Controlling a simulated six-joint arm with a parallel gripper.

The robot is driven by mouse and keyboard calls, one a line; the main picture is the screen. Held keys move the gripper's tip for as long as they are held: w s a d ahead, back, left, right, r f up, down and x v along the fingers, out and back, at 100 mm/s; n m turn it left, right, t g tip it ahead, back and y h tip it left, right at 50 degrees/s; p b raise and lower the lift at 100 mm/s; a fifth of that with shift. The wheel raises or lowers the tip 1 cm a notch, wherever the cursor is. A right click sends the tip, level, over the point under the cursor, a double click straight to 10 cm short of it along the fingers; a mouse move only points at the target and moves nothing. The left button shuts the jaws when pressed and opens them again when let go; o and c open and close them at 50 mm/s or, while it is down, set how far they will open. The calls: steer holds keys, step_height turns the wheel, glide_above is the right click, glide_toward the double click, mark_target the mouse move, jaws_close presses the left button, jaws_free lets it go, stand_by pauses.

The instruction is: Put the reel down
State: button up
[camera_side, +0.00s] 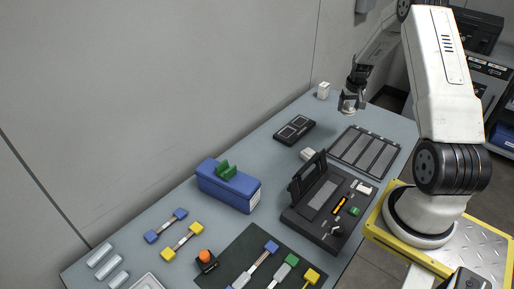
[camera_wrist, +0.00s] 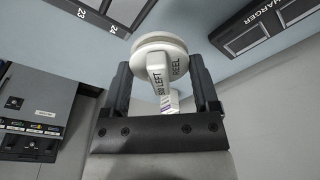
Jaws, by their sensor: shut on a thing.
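The reel (camera_wrist: 160,44) is a pale round spool with a tab lettered "REEL" and "LEFT" in the wrist view. It sits between the two dark fingers of my gripper (camera_wrist: 162,72), which is shut on it. In the side view my gripper (camera_side: 349,104) is over the far part of the bench, between the small white box and the slotted tray. The reel is small there, and I cannot tell whether it touches the bench.
The grey slotted tray (camera_side: 365,152) and the dark charger (camera_side: 295,130) lie nearby. The small white box (camera_side: 323,90) stands behind. The splicer (camera_side: 325,205), blue case (camera_side: 228,187) and dark mat (camera_side: 258,262) occupy the nearer bench. Bare bench shows left of the charger.

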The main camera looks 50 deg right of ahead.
steer(key=w+d+f, duration=0.3)
steer(key=w+d, duration=0.1)
glide_above(332, 120)
steer(key=s, duration=0.1)
steer(key=shift+a+f, duration=0.25)
steer(key=shift+f, duration=0.95)
steer(key=shift+a+f, duration=0.2)
steer(key=shift+f, duration=0.95)
steer(key=shift+w+f, duration=0.1)
steer(key=shift+f, duration=0.05)
steer(key=shift+w+d+f, duration=0.15)
steer(key=shift+d+f, duration=0.05)
steer(key=shift+f, duration=1.55)
steer(key=shift+f, duration=0.15)
steer(key=o, duration=1.1)
